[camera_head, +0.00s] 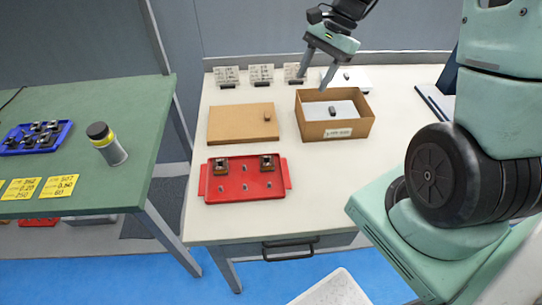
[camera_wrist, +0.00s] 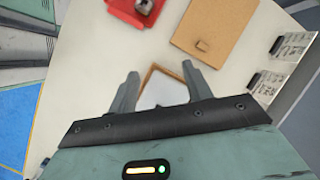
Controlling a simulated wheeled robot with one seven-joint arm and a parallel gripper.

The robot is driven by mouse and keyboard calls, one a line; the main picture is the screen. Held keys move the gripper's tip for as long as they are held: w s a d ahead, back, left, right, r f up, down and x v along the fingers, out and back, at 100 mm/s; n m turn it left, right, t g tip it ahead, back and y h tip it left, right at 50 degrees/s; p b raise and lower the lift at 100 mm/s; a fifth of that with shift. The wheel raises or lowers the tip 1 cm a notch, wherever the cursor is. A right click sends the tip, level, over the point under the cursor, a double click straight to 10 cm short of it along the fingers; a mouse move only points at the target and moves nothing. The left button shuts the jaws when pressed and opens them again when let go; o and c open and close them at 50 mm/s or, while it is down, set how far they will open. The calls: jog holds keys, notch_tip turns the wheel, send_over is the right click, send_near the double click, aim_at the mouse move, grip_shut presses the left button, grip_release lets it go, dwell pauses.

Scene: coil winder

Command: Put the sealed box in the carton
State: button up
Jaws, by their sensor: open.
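The brown open-topped carton (camera_head: 352,131) stands at the back middle of the pale table. Inside it lies a white flat-topped piece (camera_head: 318,110) with a small dark knob, which looks like the box. Whether it is sealed I cannot tell. My gripper (camera_head: 313,84) is open and empty, above the carton's back left part, apart from it. In the wrist view the open fingers (camera_wrist: 158,82) straddle the view of the carton's brown rim (camera_wrist: 149,76) and white contents (camera_wrist: 165,90). The lower part of the carton is hidden there by my gripper.
A brown flat board (camera_head: 235,125) with a knob lies left of the carton. A red tray (camera_head: 243,188) holding small parts is in front. Another white knobbed piece (camera_head: 360,77) lies behind the carton. Small signs (camera_head: 261,74) line the back edge. The table's front right is clear.

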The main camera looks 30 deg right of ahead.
jog(key=s+a+r+n+h, duration=0.1)
jog(key=s+a+n, duration=0.25)
jog(key=a, duration=0.25)
jog(key=s+a+r+n+g, duration=0.1)
jog(key=s+a+n, duration=0.1)
jog(key=a+n, duration=0.3)
jog(key=s+a+r+n+h, duration=0.1)
jog(key=s+a+n, duration=0.2)
jog(key=a, duration=0.4)
jog(key=s+a+n+h, duration=0.2)
jog(key=s+a+n, duration=0.5)
jog(key=s+n, duration=0.4)
jog(key=shift+s+r+t, duration=0.25)
jog(key=shift+s+t, duration=0.15)
jog(key=shift+a, duration=0.1)
